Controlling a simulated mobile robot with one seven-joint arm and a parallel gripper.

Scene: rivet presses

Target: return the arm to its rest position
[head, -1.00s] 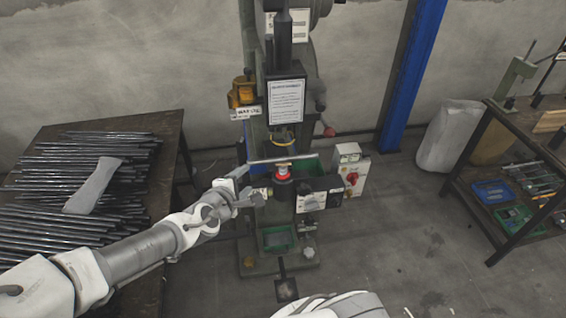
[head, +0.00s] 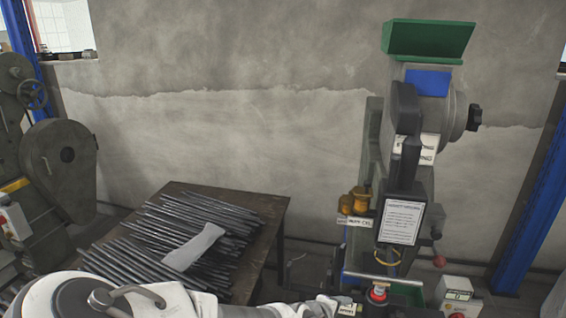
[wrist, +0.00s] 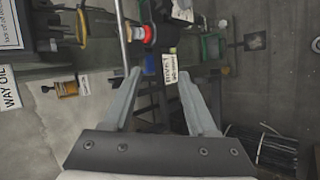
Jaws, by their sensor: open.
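My arm (head: 200,300) reaches along the bottom edge of the head view toward the green-grey rivet press (head: 405,205). My gripper (wrist: 160,76) is open in the wrist view, with nothing held between its two grey fingers. Beyond the fingertips is the press's red-ringed part (wrist: 149,34), which also shows in the head view (head: 378,293). A thin metal rod (wrist: 123,35) runs close to the left fingertip; I cannot tell whether they touch. In the head view the gripper is low, beside the press front, and mostly cut off.
A dark table (head: 272,222) with many metal rods and a grey flat piece (head: 195,247) stands left of the press. Another machine (head: 55,165) is at far left. A blue post (head: 530,215) and a white-and-red box (head: 459,297) are at right.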

